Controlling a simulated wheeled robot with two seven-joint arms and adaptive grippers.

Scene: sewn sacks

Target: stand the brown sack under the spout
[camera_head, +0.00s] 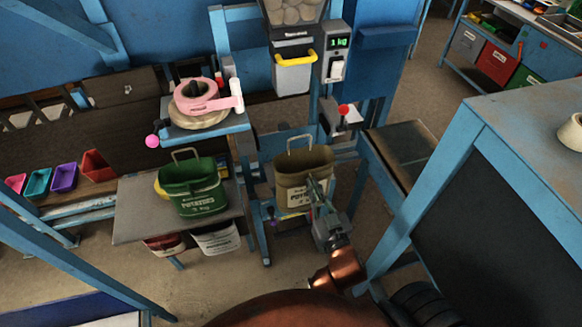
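The brown sack (291,178), olive-brown with a wire handle and "POTATOES" print, stands upright with its mouth open. It appears below and in front of the spout (293,62), a grey chute with a yellow handle. Its underside and what bears it are hard to make out. My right gripper (318,188) is at the sack's front right side, its fingers overlapping the sack in the picture. I cannot tell whether they grip the cloth or only lie in front of it. My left gripper is not in view.
A green potato sack (193,190) stands on a grey shelf (135,222) at left, with red and white sacks below. A scale display (339,42) reads 1 kg. Pink tape (197,95) lies on a blue stand. A blue-framed dark panel (500,210) blocks the right.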

